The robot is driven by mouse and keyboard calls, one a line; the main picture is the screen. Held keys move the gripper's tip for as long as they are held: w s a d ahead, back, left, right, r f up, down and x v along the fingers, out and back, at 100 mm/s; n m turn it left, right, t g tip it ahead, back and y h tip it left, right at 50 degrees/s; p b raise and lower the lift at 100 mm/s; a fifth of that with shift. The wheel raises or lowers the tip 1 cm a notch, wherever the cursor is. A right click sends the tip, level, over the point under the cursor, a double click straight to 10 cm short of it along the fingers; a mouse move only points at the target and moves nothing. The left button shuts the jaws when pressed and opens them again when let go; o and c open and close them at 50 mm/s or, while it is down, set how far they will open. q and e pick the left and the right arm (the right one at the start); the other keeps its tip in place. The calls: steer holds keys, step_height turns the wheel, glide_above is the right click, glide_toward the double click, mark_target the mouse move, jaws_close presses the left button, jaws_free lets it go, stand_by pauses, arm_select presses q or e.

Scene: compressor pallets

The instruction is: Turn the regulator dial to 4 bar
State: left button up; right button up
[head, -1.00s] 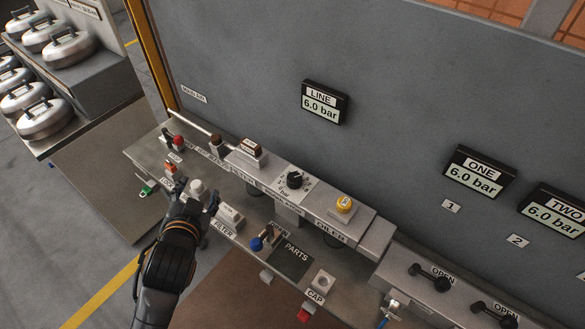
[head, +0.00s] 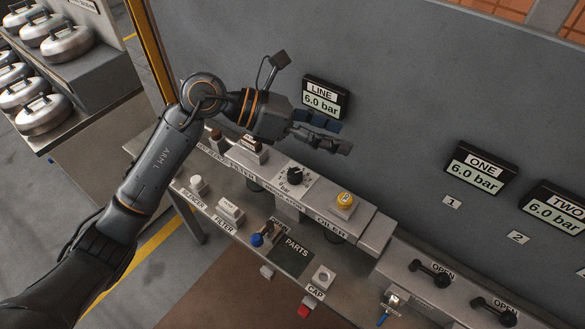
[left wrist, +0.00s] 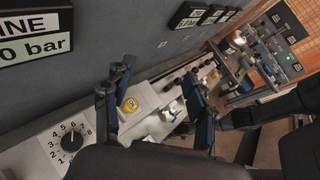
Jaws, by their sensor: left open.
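The regulator dial (head: 295,176) is a black knob on a pale plate on the upper ledge of the bench. In the left wrist view the dial (left wrist: 72,141) shows a numbered scale, and its pointer seems to be near 6. The LINE display (head: 321,99) reads 6.0 bar. My left gripper (head: 343,138) is open and empty, up near the wall above and right of the dial, not touching it. In the left wrist view its fingers (left wrist: 155,82) are spread, with the dial outside them at lower left. My right gripper is not in view.
A yellow cap (head: 345,200) stands right of the dial at OILER. A blue-knobbed part (head: 257,240) lies near the PARTS mat (head: 291,257). Displays ONE (head: 474,176) and TWO (head: 555,211) read 6.0 bar. Black OPEN handles (head: 430,275) are at lower right.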

arm_select(q)
steer(key=w+a+f+m+y, duration=0.1)
steer(key=w+a+f+y, duration=0.25)
steer(key=a+y, duration=0.25)
steer(key=y, duration=0.3)
glide_toward(294, 173)
steer(key=shift+t, duration=0.4)
steer(key=p+x, duration=0.1)
steer(key=x, duration=0.1)
steer(key=p+x, duration=0.1)
steer(key=x, duration=0.1)
steer(key=p+x, duration=0.1)
steer(key=x, duration=0.2)
steer(key=shift+s+d+f+p, duration=0.1)
steer(key=shift+s+d+p, duration=0.1)
steer(key=shift+s+p, duration=0.15)
steer(key=shift+w+d+f, duration=0.1)
steer(key=shift+d+f, duration=0.15)
steer(key=shift+f, duration=0.4)
steer(key=c, duration=1.1)
